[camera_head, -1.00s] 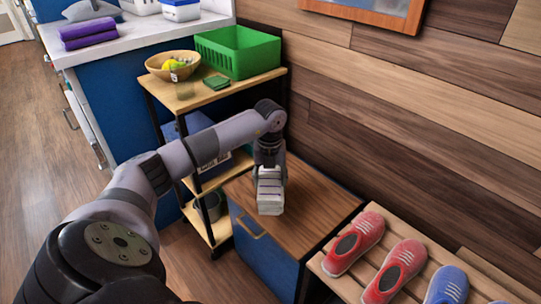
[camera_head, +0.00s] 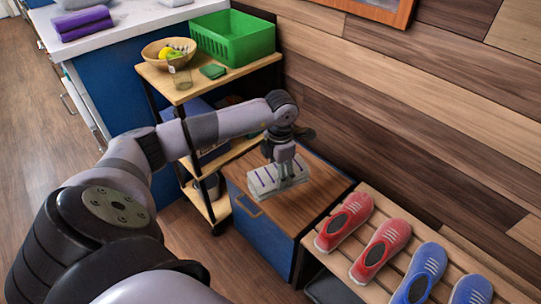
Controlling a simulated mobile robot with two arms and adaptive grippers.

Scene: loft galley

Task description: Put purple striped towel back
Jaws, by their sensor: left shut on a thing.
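A folded pale towel with purple stripes (camera_head: 264,180) is at the top of the low blue cabinet (camera_head: 309,205), over its wooden surface. My left gripper (camera_head: 286,173) points down and is shut on the towel. I cannot tell whether the towel rests on the wood or hangs just above it. Part of the towel is hidden by the fingers. My right gripper is not in view.
Folded purple towels (camera_head: 83,22) lie on the white counter. A shelf cart (camera_head: 197,88) holds a fruit bowl (camera_head: 166,53), a glass and a green basket (camera_head: 233,38). Red and blue shoes stand on a slatted rack (camera_head: 334,251) at right. The cabinet top's front is bare.

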